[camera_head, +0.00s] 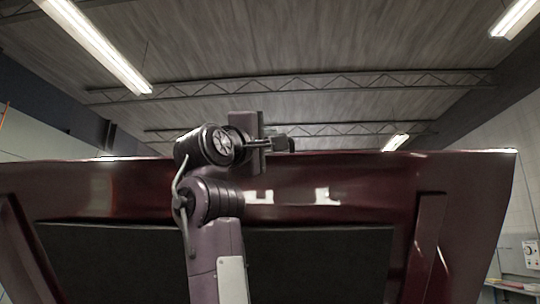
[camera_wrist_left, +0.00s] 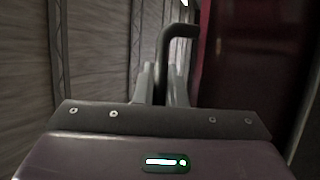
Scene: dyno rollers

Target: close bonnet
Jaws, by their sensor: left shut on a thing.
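The dark red bonnet (camera_head: 350,180) is raised. Its underside fills the lower part of the head view, with a black panel (camera_head: 320,265) set in it. My left gripper (camera_head: 281,144) is up by the bonnet's top edge, in front of it. In the left wrist view its fingers (camera_wrist_left: 162,84) are shut on a black bent bar (camera_wrist_left: 178,32), a handle-like piece close beside the red bonnet surface (camera_wrist_left: 228,60). How the bar joins the bonnet is not clear. My left arm hides part of the bonnet's middle. My right gripper is in neither view.
The ceiling has steel trusses (camera_head: 300,85) and lit tube lamps (camera_head: 95,42), well above the bonnet. A pale wall with a white box (camera_head: 531,254) stands at the right. The space above the bonnet's edge looks clear.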

